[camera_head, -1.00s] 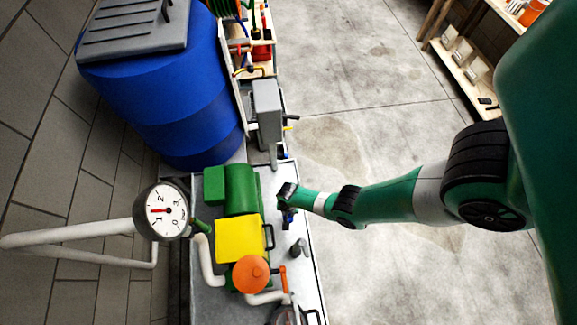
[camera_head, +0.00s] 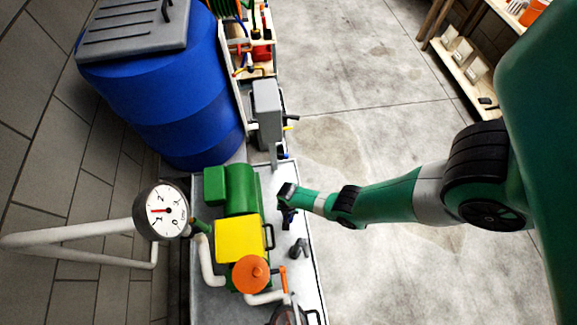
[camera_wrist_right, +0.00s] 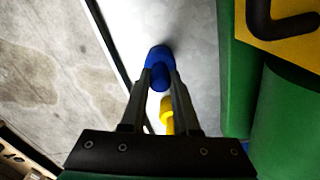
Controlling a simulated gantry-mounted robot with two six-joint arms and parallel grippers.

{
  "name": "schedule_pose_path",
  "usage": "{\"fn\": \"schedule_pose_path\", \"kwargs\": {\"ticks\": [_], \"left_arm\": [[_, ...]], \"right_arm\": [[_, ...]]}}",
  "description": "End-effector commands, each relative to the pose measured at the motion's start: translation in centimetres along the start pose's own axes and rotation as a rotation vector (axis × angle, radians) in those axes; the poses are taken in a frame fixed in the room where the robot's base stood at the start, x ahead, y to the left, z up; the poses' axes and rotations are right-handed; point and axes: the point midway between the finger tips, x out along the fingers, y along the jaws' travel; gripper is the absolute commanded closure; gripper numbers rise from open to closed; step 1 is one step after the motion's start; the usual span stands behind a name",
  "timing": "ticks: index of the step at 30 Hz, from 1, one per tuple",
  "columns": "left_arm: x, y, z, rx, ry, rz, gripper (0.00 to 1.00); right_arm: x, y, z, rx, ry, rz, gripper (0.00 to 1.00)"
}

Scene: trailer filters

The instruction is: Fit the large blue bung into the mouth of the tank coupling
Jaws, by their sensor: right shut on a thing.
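My right gripper (camera_head: 288,213) is low over the metal bench top, right of the green and yellow pump. In the right wrist view its two fingers (camera_wrist_right: 160,77) are closed on the narrow end of a blue bung (camera_wrist_right: 159,57). The bung's wider end points away from the palm, over the grey bench surface. I cannot tell whether it touches the bench. In the head view the bung is too small and covered to make out. I cannot make out the mouth of the tank coupling. My left gripper is not in view.
The pump (camera_head: 238,238) with its orange cap (camera_head: 251,273) stands close left. A dark grey fitting (camera_head: 299,249) stands on the bench (camera_head: 311,276). A small yellow piece (camera_wrist_right: 167,115) shows between my fingers. The blue tank (camera_head: 170,100) is behind; open floor lies right.

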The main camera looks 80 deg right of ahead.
Motion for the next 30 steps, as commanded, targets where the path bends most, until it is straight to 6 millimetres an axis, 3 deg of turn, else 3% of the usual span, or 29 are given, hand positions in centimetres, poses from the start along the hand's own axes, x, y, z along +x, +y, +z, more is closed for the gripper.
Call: {"fn": "schedule_pose_path", "kwargs": {"ticks": [8, 16, 24, 30], "left_arm": [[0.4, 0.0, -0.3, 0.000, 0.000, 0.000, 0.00], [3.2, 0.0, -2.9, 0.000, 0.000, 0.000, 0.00], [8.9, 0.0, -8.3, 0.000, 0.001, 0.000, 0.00], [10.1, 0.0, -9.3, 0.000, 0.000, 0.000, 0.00]], "right_arm": [[-0.5, 0.0, 0.0, 0.000, 0.000, 0.000, 1.00], [-4.3, 0.0, 0.0, 0.000, 0.000, 0.000, 1.00], [-10.8, 5.1, 1.7, 0.000, -0.001, 0.003, 1.00], [-12.1, 10.4, 3.5, 0.000, -0.001, 0.002, 1.00]]}}
